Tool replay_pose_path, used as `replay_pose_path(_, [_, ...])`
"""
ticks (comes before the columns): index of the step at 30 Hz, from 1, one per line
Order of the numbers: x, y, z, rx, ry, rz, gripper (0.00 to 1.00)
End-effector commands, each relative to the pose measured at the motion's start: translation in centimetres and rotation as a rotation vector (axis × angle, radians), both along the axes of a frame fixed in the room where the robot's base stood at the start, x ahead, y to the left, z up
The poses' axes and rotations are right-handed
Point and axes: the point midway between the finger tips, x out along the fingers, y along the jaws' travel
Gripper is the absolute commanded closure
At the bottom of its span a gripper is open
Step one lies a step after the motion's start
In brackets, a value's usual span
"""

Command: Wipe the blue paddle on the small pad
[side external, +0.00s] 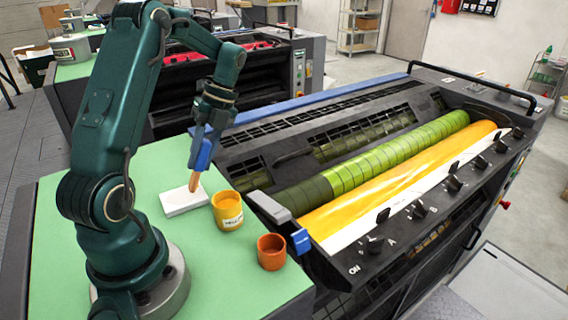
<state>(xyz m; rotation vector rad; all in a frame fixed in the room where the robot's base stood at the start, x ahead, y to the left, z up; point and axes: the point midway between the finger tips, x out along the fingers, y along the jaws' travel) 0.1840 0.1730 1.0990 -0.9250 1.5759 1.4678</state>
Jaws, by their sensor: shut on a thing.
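My gripper (207,132) points down over the green worktop, shut on the blue paddle (204,152). The paddle hangs nearly upright, leaning slightly, with a tan lower end. That lower end is at the far edge of the small white pad (180,204). I cannot tell whether it touches the pad or is just above it. The pad lies flat on the green worktop (215,276). The grip itself is small and partly hidden in this view.
A yellow labelled pot (228,214) stands just right of the pad. An orange pot (271,252) stands nearer the worktop's right edge. The printing press (390,175), with green and yellow rollers, stands close on the right. The front of the worktop is clear.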

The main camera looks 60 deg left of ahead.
Motion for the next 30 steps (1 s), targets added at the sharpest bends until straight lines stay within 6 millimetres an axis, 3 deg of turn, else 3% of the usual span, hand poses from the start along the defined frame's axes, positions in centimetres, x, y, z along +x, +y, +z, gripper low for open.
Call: replay_pose_path(30, [-4.4,0.2,-0.2,0.0,0.003,0.0,1.0])
